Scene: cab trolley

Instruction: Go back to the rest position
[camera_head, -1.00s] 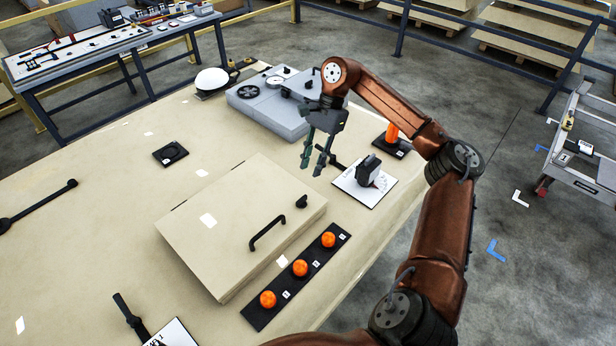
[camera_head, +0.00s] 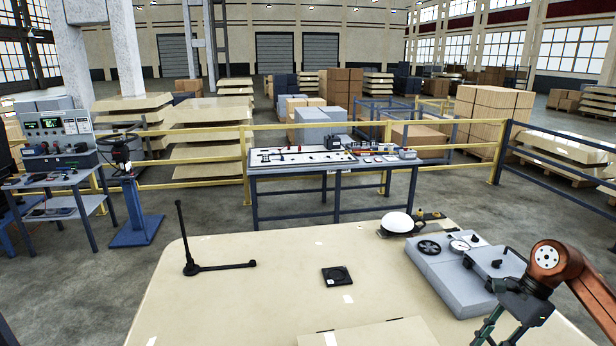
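My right gripper (camera_head: 502,332) is at the lower right of the head view, on the brown arm that comes in from the right. Its two fingers point down and stand apart, with nothing seen between them; their tips are near or past the bottom edge. It is in front of the grey box with a dial and a black handwheel (camera_head: 452,262). My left arm and gripper are out of view.
The beige table (camera_head: 230,300) holds a black L-shaped lever (camera_head: 205,268), a small black square pad (camera_head: 337,276) and a white dome (camera_head: 397,222). Part of a beige panel (camera_head: 375,335) shows at the bottom. A workbench (camera_head: 330,168) stands behind, before a yellow railing (camera_head: 180,183).

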